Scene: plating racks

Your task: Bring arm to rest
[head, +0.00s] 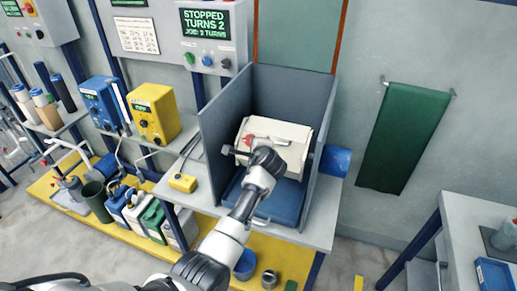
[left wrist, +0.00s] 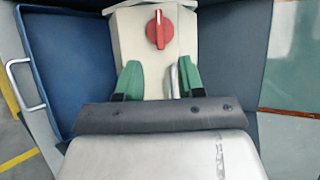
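My left arm reaches from the bottom of the head view to a cream box (head: 290,133) inside a grey open-fronted booth (head: 222,120). The box carries a red knob with a pale stripe (left wrist: 159,30), seen in the left wrist view just ahead of the fingertips. My left gripper (left wrist: 160,78) has its two green-tipped fingers spread, with the box's face and part of a metal bar showing between them. Contact with the bar cannot be told. The fingertips are mostly hidden in the head view. My right gripper is in neither view.
A blue tray with a handle (left wrist: 75,60) lies beside the box. The booth walls stand close around the arm. A panel display (head: 205,22) reads "STOPPED TURNS 2". Yellow (head: 153,113) and blue (head: 100,103) units stand left; a bench (head: 462,225) is at right.

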